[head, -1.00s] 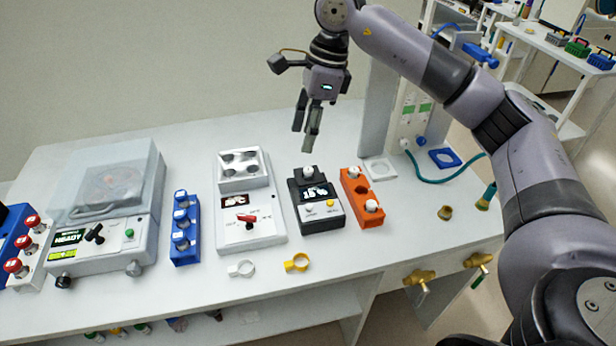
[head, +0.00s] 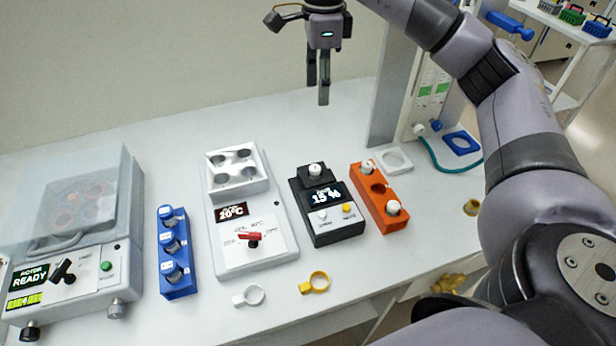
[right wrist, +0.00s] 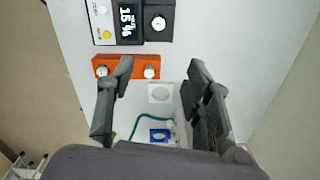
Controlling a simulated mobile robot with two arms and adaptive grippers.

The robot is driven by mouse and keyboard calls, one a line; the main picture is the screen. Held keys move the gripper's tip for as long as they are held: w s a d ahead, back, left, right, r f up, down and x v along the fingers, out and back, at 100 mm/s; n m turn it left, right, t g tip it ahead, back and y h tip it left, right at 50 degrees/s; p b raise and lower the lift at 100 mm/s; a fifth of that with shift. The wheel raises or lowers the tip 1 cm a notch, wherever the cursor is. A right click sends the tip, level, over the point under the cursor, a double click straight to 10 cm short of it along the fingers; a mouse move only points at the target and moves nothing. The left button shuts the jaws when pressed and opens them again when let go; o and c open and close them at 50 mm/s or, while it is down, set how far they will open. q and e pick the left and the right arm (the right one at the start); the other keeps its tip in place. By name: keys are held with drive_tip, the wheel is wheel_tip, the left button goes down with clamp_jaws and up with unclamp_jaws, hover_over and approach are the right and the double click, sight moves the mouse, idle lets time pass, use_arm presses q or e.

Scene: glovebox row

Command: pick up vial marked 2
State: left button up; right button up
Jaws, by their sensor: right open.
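My right gripper (head: 318,92) hangs above the back of the bench with its jaws apart and nothing between them; its fingers also show in the right wrist view (right wrist: 160,75). A white-capped vial (head: 315,170) sits in the black device (head: 335,222), below the gripper in the picture. Two white-capped vials, a rear one (head: 367,167) and a front one (head: 393,208), sit in the orange rack (head: 392,225) with an empty hole between them. A blue rack (head: 178,287) at left holds several vials (head: 170,243). I cannot read a 2 on any vial. My left gripper is out of view.
A hot plate (head: 262,258) with a block stands mid-bench; a lidded centrifuge (head: 75,285) is at left. A white ring (head: 249,296) and yellow ring (head: 315,283) lie at the front. A square holder (head: 394,161) and column (head: 392,105) stand right.

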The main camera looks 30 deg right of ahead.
use_arm(q)
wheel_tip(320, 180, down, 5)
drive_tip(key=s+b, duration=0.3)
drive_tip(key=b, duration=0.1)
use_arm(e)
hover_over(315, 168)
wheel_tip(315, 168, down, 5)
drive_tip(key=f, duration=0.3)
drive_tip(key=f+p, duration=0.1)
drive_tip(key=f, duration=0.3)
drive_tip(key=d+f+p, duration=0.1)
drive_tip(key=f, duration=0.2)
drive_tip(key=shift+f, duration=0.2)
drive_tip(key=shift+a+f, duration=0.1)
drive_tip(key=shift+f, duration=0.55)
drive_tip(key=f, duration=0.1)
drive_tip(key=f+p, duration=0.1)
drive_tip(key=f, duration=0.1)
drive_tip(key=f+p, duration=0.1)
drive_tip(key=shift+a+f, duration=0.35)
drive_tip(key=shift+f, duration=0.3)
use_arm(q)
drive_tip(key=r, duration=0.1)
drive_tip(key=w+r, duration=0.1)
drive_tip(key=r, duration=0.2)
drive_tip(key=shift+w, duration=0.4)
use_arm(e)
drive_tip(key=shift+c, duration=0.4)
clamp_jaws()
